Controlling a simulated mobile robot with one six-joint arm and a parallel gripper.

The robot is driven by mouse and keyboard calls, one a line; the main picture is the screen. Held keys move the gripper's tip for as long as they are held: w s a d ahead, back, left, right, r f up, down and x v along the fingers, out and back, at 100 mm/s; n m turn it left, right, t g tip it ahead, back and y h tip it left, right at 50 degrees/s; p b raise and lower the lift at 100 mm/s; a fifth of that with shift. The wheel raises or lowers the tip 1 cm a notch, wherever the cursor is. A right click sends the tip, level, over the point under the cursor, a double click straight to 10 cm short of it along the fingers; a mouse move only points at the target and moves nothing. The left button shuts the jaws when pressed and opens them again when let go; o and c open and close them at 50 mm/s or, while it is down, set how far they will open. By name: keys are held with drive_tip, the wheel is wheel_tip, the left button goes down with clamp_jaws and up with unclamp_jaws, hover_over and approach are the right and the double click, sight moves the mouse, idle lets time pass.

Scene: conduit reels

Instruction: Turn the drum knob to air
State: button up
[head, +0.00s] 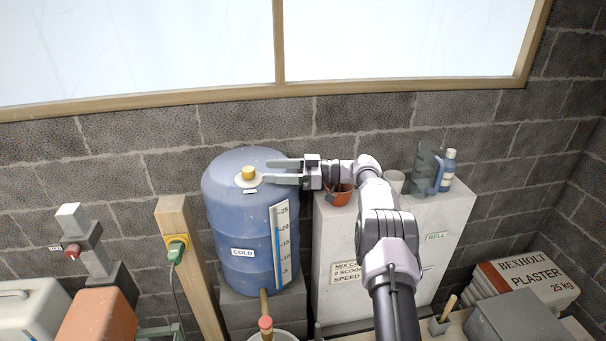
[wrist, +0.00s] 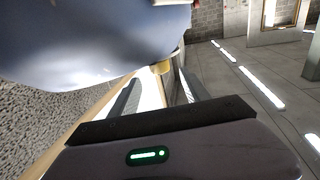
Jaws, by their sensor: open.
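A blue drum (head: 228,215) labelled COLD stands on a grey block against the wall in the head view. A yellow knob (head: 248,173) sits on its top, on a pale round plate, with a small label in front that is too small to read. My gripper (head: 254,174) reaches in from the right at the drum's top, jaws open, fingertips close to the knob. I cannot tell whether they touch it.
A wooden post (head: 186,265) with a yellow socket stands to the left. A scale strip (head: 280,245) runs down the drum's front.

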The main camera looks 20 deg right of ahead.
drive_tip(key=v, duration=0.9)
drive_tip(key=shift+s+d, duration=0.2)
drive_tip(key=shift+d, duration=0.15)
